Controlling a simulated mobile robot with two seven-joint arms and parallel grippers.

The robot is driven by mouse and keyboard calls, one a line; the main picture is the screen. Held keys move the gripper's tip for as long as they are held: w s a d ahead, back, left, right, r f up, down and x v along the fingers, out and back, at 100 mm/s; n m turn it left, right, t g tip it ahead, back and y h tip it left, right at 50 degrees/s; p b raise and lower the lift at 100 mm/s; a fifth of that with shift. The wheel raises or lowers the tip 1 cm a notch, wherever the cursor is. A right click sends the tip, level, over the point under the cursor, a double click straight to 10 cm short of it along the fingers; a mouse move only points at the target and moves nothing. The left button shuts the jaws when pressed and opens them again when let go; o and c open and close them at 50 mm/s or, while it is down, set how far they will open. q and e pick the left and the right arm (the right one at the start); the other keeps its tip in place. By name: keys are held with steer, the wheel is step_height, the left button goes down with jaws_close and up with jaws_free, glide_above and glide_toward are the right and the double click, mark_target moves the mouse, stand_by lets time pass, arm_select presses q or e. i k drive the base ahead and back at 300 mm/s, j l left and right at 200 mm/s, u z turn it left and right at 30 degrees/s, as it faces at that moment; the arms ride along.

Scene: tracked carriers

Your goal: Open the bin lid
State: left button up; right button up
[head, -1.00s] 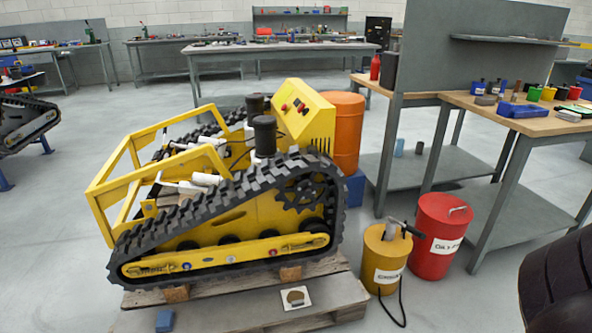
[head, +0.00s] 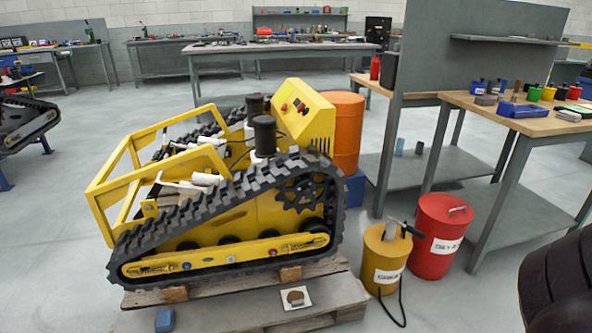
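A red cylindrical bin (head: 438,237) with a white label stands on the floor right of centre. Neither of my grippers shows in the head view.
A yellow tracked carrier (head: 235,220) stands on a wooden pallet (head: 250,310) at left. A workbench (head: 530,122) with a grey upright panel stands behind the bin. An orange drum (head: 347,130) is behind the carrier. A dark rounded shape fills the lower right corner.

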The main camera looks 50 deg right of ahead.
mark_target(448, 210)
steer(key=z, duration=2.45)
steer(key=i+l+u, duration=0.1)
steer(key=i, duration=0.4)
steer(key=i+l+u, duration=0.1)
steer(key=i, duration=0.35)
steer(key=i+l+u, duration=0.15)
steer(key=i, duration=0.35)
steer(key=i+l+u, duration=0.1)
steer(key=i, duration=0.35)
steer(key=l, duration=0.1)
